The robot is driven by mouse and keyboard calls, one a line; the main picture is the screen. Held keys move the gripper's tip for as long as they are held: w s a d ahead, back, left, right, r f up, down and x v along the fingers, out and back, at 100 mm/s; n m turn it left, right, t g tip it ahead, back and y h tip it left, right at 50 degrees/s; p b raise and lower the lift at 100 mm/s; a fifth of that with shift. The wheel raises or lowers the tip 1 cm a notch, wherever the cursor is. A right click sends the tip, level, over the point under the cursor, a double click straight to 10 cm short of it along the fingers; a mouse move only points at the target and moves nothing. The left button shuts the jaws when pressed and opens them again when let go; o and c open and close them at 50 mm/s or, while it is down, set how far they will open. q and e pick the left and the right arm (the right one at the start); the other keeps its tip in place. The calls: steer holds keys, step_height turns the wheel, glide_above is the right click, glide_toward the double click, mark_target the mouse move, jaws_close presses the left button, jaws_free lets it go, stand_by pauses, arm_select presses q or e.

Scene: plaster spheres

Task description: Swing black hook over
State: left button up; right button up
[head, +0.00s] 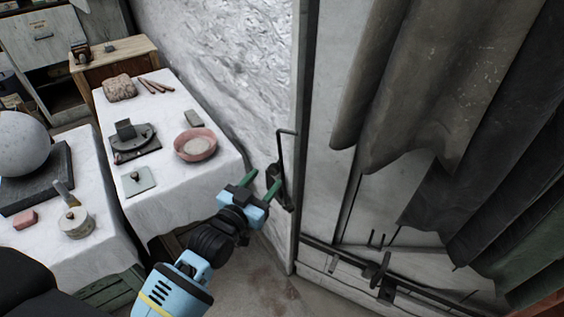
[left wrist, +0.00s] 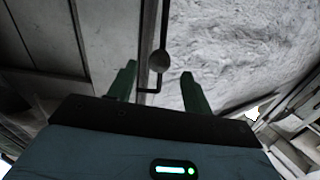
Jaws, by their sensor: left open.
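The black hook (head: 281,152) is a thin dark rod with a bent top, upright at the edge of the pale door frame beside the rough white wall. Its lower part widens near my gripper. My left gripper (head: 262,182) is open, its two green fingers pointing up toward the hook's lower part. In the left wrist view the hook (left wrist: 164,30) runs down to a rounded knob and a short bent end, which appear between the open fingers (left wrist: 159,70). I cannot tell whether the fingers touch it. My right gripper is not in view.
A white-clothed table (head: 150,213) at left holds a pink bowl (head: 196,144) and other items. A nearer table holds a large plaster sphere (head: 22,143). Dark hanging cloths (head: 430,90) fill the right. A latch mechanism (head: 378,270) sits low on the door panel.

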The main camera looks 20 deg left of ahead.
mark_target(278, 163)
arm_select(q)
steer(key=shift+x, duration=3.85)
jaws_close()
